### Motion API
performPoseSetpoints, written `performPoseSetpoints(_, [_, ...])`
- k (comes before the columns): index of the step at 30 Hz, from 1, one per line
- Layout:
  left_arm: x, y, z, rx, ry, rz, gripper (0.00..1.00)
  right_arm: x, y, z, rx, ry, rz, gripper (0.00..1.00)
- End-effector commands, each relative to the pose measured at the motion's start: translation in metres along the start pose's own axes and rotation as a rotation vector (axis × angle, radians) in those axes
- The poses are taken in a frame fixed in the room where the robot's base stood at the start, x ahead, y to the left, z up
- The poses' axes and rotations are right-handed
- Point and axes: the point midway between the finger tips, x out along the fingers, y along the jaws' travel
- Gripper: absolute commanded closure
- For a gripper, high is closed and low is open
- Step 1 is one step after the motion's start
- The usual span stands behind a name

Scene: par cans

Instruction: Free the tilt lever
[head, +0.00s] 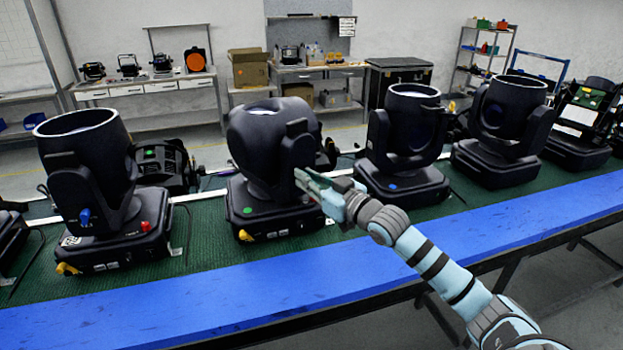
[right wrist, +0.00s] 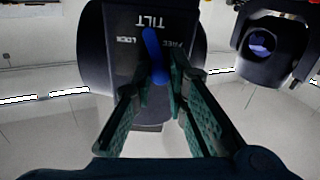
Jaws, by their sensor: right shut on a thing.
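The tilt lever (right wrist: 153,52) is a blue bar on the black yoke side of a moving-head light (head: 262,135), second large one from the left in the head view. In the right wrist view the lever runs nearly upright in the picture, leaning slightly, below the white word TILT (right wrist: 152,21). A LOCK label (right wrist: 126,39) is to its left and another, hard-to-read label is to its right. My right gripper (head: 302,181) is at the yoke, its fingers (right wrist: 158,78) shut on the lever's lower end. In the head view the gripper hides this lever. My left gripper is not in view.
Several similar lights stand in a row on a green mat (head: 215,205). One light (head: 85,170) stands left, another (head: 405,150) close right of my gripper. A blue strip (head: 250,290) along the front edge is clear. Cables lie between the lights.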

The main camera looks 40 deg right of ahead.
Motion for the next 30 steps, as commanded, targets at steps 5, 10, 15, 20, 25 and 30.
performPoseSetpoints(5, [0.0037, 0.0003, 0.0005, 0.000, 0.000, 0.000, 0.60, -0.0001, -0.0027, 0.0017, -0.079, 0.000, 0.000, 1.00])
performPoseSetpoints(10, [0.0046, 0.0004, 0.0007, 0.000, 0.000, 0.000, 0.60, -0.0001, -0.0039, 0.0018, -0.119, 0.000, 0.000, 1.00])
performPoseSetpoints(15, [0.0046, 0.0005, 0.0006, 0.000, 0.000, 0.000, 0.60, 0.0000, -0.0041, 0.0017, -0.130, 0.000, 0.000, 1.00])
performPoseSetpoints(20, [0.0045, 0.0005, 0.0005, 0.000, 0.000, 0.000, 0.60, 0.0001, -0.0041, 0.0017, -0.130, 0.000, 0.000, 1.00])
performPoseSetpoints(25, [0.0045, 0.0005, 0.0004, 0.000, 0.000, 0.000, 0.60, 0.0001, -0.0041, 0.0017, -0.129, -0.001, 0.000, 0.73])
performPoseSetpoints(30, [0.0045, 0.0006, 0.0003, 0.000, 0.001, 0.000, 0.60, 0.0001, -0.0042, 0.0015, -0.129, 0.000, 0.000, 0.66])
